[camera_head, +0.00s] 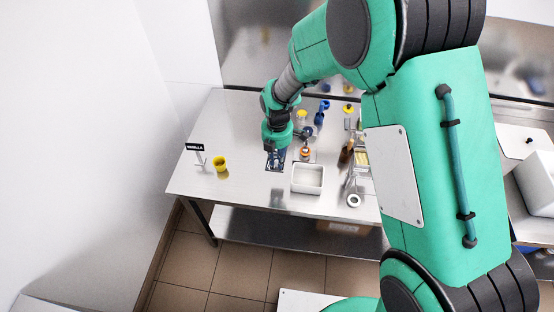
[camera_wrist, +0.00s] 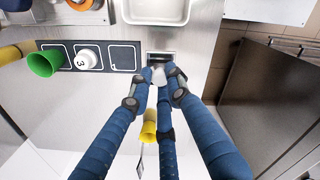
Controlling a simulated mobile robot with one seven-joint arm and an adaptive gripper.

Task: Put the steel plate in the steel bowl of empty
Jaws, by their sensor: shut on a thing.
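My gripper (camera_head: 275,166) is low over the steel table, just left of the white tray. In the wrist view its blue fingers close together (camera_wrist: 159,78) around a small pale grey piece (camera_wrist: 158,76). The fingers hide most of it, so I cannot tell for sure whether it is the steel plate. The fingertips are beside a dark-framed square (camera_wrist: 160,57) on the table. I cannot pick out a steel bowl marked empty in either view; a small round ring-shaped thing (camera_head: 354,200) stands near the table's front edge, too small to identify.
The white tray (camera_head: 307,190) is right of my gripper. A yellow cup (camera_head: 221,164) and a vanilla sign (camera_head: 195,148) stand at left. A green cup (camera_wrist: 43,64) and white numbered piece (camera_wrist: 87,58) are near the framed squares. Bottles (camera_head: 346,152) crowd the right. The left front is clear.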

